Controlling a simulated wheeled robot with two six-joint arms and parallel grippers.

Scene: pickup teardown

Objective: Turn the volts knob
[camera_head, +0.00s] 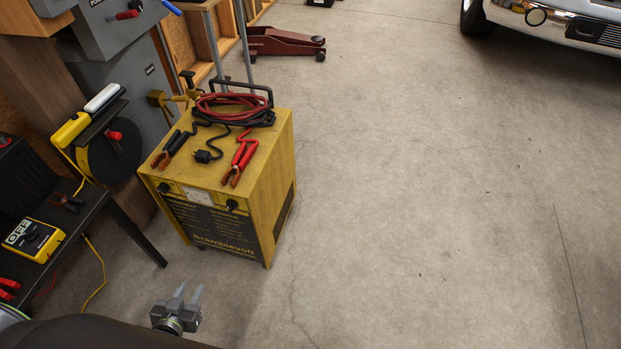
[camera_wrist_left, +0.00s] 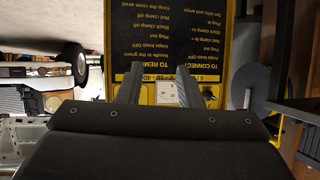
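The yellow battery charger (camera_head: 265,185), marked Bramblevolt, stands on the floor. Its front has a black knob (camera_head: 232,205) at the right and another dark knob (camera_head: 163,188) at the left, with a white meter (camera_head: 198,196) between. I cannot read which is the volts knob. My left gripper (camera_head: 187,290) is open and empty in front of the charger, apart from it. In the left wrist view, which is upside down, the meter (camera_wrist_left: 167,93) shows between the spread fingers, and one knob (camera_wrist_left: 209,96) is just right of them. The other knob is hidden there. My right gripper is not in view.
Red and black clamps (camera_head: 238,160) and coiled cables (camera_head: 232,106) lie on the charger's top. A red floor jack (camera_head: 285,41) is behind. Floor to the right is clear.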

